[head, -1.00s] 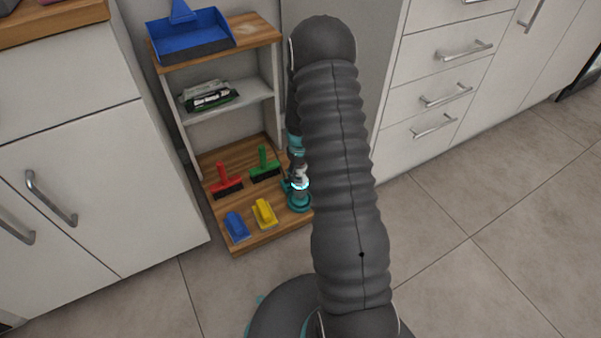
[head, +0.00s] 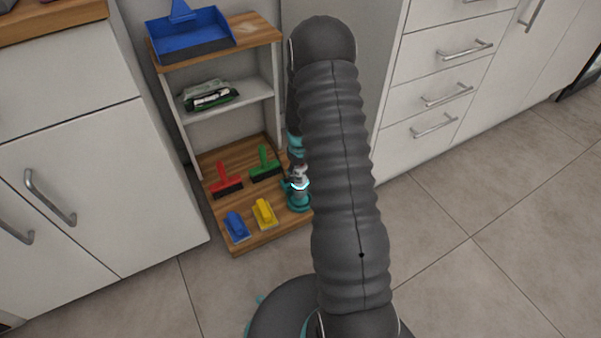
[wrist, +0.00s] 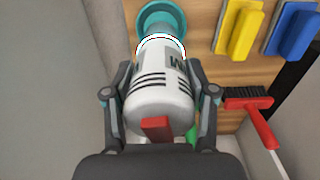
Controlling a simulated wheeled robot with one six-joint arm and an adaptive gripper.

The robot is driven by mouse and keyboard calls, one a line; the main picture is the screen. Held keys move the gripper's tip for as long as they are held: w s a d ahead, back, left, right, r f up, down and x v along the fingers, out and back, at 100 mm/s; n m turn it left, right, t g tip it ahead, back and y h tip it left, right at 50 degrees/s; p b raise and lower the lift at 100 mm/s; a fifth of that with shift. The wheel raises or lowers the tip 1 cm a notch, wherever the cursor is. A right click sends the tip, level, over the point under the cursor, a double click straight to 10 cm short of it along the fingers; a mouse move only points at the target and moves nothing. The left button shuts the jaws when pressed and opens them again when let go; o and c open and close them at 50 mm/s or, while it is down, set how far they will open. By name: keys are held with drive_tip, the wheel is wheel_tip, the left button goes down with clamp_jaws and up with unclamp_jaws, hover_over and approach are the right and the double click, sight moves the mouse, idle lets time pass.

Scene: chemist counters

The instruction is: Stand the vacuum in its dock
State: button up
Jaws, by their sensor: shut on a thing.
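The vacuum (wrist: 160,82) has a pale grey body with dark stripes, a red part near my wrist and a glowing white ring at its far end. My gripper (wrist: 160,93) is shut on it, one finger on each side of the body. A round teal dock (wrist: 160,20) lies at the vacuum's far end in the wrist view. In the head view the vacuum (head: 299,174) is small and partly behind my arm, above the teal dock (head: 299,202) at the board's right edge. I cannot tell whether the vacuum is fully seated in the dock.
A blue dustpan (head: 190,35) sits on the top shelf. White cabinets stand on both sides. Tiled floor (head: 470,270) at right is clear.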

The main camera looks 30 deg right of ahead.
drive_tip(key=shift+f, duration=0.4)
drive_tip(key=o, duration=0.9)
drive_tip(key=shift+c, duration=0.2)
drive_tip(key=shift+a+r+p, duration=0.1)
drive_tip(key=shift+r+p, duration=2.8)
drive_tip(key=shift+r, duration=2.65)
